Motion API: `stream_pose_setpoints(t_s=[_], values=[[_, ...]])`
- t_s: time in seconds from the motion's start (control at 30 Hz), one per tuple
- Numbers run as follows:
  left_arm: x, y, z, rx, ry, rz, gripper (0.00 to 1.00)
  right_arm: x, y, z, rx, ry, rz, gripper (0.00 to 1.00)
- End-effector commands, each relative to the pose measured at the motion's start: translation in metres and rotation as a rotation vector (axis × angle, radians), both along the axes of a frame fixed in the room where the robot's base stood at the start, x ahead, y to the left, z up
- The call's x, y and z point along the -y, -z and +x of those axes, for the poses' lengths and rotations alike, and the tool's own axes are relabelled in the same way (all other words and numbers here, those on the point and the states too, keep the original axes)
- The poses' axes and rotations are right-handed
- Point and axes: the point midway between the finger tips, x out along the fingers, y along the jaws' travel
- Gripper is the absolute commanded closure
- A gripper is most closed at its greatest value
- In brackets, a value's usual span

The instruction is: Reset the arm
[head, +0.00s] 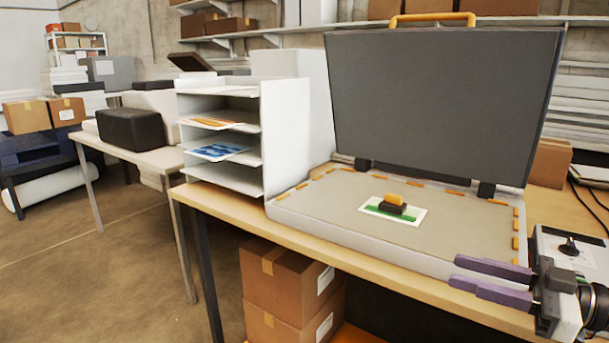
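My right gripper (456,272) is at the lower right, over the front right edge of the grey press base (330,208). Its two purple fingers point left, with a narrow gap between them, and nothing shows in it. My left gripper is not in view. The press's dark lid (440,105) stands open, with an orange handle (433,18) on top. On the base lies a white and green card (412,217), with a small black block with an orange top (394,204) resting on it.
A white shelf rack (250,150) with printed sheets stands left of the base on the wooden table (215,203). Cardboard boxes (280,283) are stacked under the table. A box (550,163) sits behind the press at right.

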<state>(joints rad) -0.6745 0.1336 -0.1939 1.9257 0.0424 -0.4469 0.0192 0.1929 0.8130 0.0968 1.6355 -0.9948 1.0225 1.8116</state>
Motion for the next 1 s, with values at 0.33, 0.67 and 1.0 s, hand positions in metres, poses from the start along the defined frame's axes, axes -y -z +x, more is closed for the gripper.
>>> stream_pose_setpoints(t_s=[0.33, 0.67, 1.0], values=[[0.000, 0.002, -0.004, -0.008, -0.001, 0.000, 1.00, -0.035, 0.142, -0.016, 0.034, 0.515, 0.223, 0.69], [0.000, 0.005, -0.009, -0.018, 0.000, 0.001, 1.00, -0.077, 0.342, -0.142, -0.486, 0.830, -0.077, 0.69], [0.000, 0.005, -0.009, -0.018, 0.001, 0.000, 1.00, -0.122, 0.399, -0.225, -0.739, 0.763, -0.229, 0.69]])
